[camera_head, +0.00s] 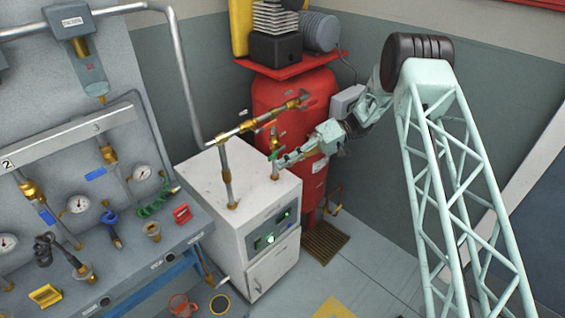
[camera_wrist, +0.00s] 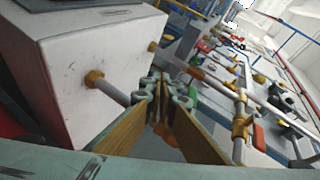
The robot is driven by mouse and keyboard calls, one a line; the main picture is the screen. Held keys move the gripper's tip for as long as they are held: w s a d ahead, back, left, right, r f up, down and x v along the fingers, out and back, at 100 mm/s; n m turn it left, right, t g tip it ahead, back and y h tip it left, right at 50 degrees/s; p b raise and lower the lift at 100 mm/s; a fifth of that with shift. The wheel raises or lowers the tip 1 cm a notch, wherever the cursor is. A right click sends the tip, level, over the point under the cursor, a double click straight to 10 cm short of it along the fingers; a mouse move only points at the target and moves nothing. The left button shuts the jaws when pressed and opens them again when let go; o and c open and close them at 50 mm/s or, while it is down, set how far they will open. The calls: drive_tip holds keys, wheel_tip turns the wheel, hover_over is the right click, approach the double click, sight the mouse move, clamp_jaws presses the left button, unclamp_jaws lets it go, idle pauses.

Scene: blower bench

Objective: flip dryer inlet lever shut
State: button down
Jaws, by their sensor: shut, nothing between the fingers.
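The red tank (camera_head: 290,105) stands close behind my gripper, with a blower on top. A grey panel bench (camera_head: 110,235) with gauges and coloured levers is at left. The wrist view shows an orange lever (camera_wrist: 258,135) and pipes at right. Floor at front right is mostly clear.

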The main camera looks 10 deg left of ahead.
drive_tip(key=w+d+f+p, duration=0.2)
drive_tip(key=w+d, duration=0.3)
drive_tip(key=d, duration=0.3)
drive_tip(key=shift+w+f, duration=0.3)
drive_tip(key=shift+f, duration=0.55)
drive_tip(key=shift+r, duration=0.1)
